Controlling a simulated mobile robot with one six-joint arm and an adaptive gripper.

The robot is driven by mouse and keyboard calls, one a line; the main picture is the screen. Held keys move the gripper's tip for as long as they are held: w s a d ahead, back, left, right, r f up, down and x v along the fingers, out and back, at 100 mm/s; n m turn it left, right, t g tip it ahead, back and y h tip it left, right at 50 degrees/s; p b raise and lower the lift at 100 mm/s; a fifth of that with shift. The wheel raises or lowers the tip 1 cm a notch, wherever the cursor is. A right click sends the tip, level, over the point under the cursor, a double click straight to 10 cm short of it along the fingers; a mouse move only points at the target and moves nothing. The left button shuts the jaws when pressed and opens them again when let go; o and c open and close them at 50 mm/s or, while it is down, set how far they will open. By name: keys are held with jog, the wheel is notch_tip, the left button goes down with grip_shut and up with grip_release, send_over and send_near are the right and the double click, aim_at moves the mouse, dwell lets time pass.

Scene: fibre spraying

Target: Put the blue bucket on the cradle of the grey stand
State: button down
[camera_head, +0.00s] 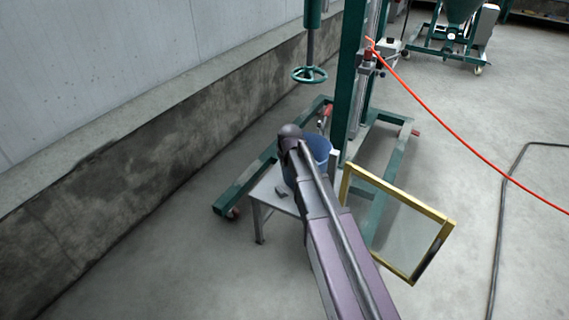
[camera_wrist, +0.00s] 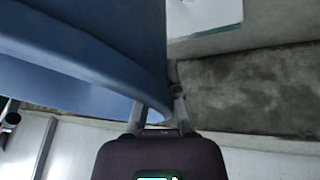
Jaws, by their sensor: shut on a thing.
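The blue bucket (camera_head: 319,148) shows in the head view partly hidden behind my arm, over the right part of the grey stand (camera_head: 266,193). I cannot tell whether it rests on the stand or hangs above it. The stand's cradle is hidden from the head view by the bucket and my arm. In the wrist view the bucket (camera_wrist: 85,55) fills the upper left, with its rim reaching my gripper (camera_wrist: 160,104). My gripper is shut on the bucket's rim, one finger on each side. My fingers are hidden in the head view.
A green wheeled frame with a column (camera_head: 352,80) stands behind the grey stand, and a handwheel (camera_head: 309,75) hangs above. A yellow-framed panel (camera_head: 397,219) is close right of my arm. A concrete wall (camera_head: 130,165) runs along the left. An orange hose (camera_head: 455,133) crosses the right.

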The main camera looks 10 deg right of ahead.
jog(key=shift+f+b, duration=1.85)
jog(key=shift+f, duration=0.05)
jog(key=c, duration=0.8)
grip_release()
jog(key=p+v, duration=1.1)
jog(key=v, duration=0.1)
jog(key=shift+r, duration=0.1)
jog(key=shift+s, duration=0.1)
jog(key=s+d+f+m+g, duration=0.1)
jog(key=s+d+m+g, duration=0.1)
jog(key=s, duration=0.8)
jog(key=s+d+m+g, duration=0.2)
jog(key=s+d+m, duration=0.1)
jog(key=s, duration=0.7)
jog(key=shift+s+d+f+m+g+h, duration=0.3)
jog(key=shift+d+f+m+g, duration=0.1)
jog(key=shift+d, duration=0.1)
